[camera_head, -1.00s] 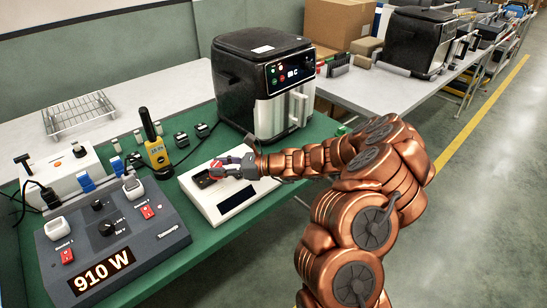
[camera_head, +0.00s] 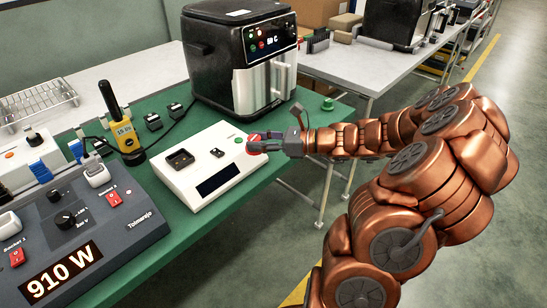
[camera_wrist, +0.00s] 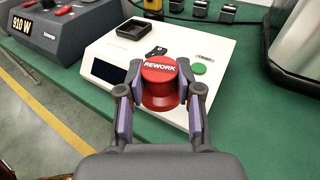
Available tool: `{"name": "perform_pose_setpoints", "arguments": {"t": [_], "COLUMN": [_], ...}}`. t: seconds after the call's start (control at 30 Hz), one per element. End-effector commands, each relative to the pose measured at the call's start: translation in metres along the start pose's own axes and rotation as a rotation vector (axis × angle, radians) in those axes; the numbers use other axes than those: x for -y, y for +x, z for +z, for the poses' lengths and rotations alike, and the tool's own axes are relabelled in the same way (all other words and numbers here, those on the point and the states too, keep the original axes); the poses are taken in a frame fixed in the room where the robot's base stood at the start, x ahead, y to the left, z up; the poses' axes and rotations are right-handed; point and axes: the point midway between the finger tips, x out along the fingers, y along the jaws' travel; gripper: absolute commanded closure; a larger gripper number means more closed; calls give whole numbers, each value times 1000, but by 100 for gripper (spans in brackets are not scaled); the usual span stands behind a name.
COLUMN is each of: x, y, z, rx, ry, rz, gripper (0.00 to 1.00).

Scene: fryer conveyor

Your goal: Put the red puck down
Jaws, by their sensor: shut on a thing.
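The red puck (camera_wrist: 160,84), lettered REWORK on top, is between the two fingers of my gripper (camera_wrist: 159,100) in the wrist view. In the head view the puck (camera_head: 253,144) shows small at the tip of my gripper (camera_head: 257,146), by the right end of the white box (camera_head: 215,182). My gripper is shut on it, with a finger on either side. The puck's underside is hidden, and I cannot tell its height above the box. The white box (camera_wrist: 114,55) has a black square tray (camera_wrist: 136,28), a small black piece, a dark display and a green disc (camera_wrist: 199,68).
A black air fryer (camera_head: 240,60) stands behind the box on the green mat (camera_head: 165,185). Bare green mat lies right of the box.

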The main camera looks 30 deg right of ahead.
Motion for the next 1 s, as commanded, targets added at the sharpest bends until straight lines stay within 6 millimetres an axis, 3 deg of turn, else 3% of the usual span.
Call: {"name": "perform_pose_setpoints", "arguments": {"t": [0.03, 0.2, 0.4, 0.6, 1.0], "x": [-1, -9, -19, -25, -26], "y": [-12, -47, -77, -90, -92], "z": [-11, -28, -46, -52, -52], "rx": [0, 0, -1, 1, 1], "ry": [0, 9, 18, 19, 21], "rz": [-20, -70, -121, -147, -149], "gripper": [100, 100, 100, 100, 100]}}
